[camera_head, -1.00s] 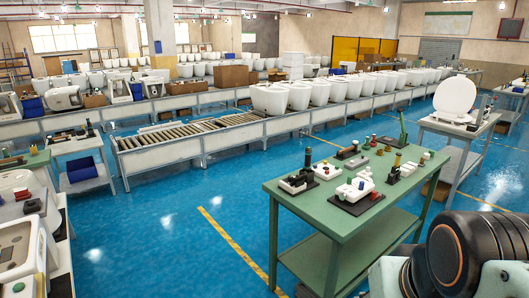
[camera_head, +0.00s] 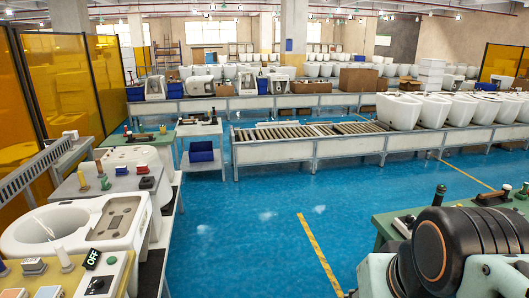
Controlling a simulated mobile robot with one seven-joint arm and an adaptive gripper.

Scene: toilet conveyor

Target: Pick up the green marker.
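I cannot make out the green marker for sure. A small green piece (camera_head: 105,183) stands on the left workbench, beside a yellow upright piece (camera_head: 83,180); it is too small to tell what it is. Part of my arm, with a black rounded joint, fills the lower right corner. My gripper is out of view.
A green table (camera_head: 385,225) stands at right, partly behind my arm. A roller conveyor (camera_head: 310,131) crosses behind. The blue floor (camera_head: 260,225) between is clear.

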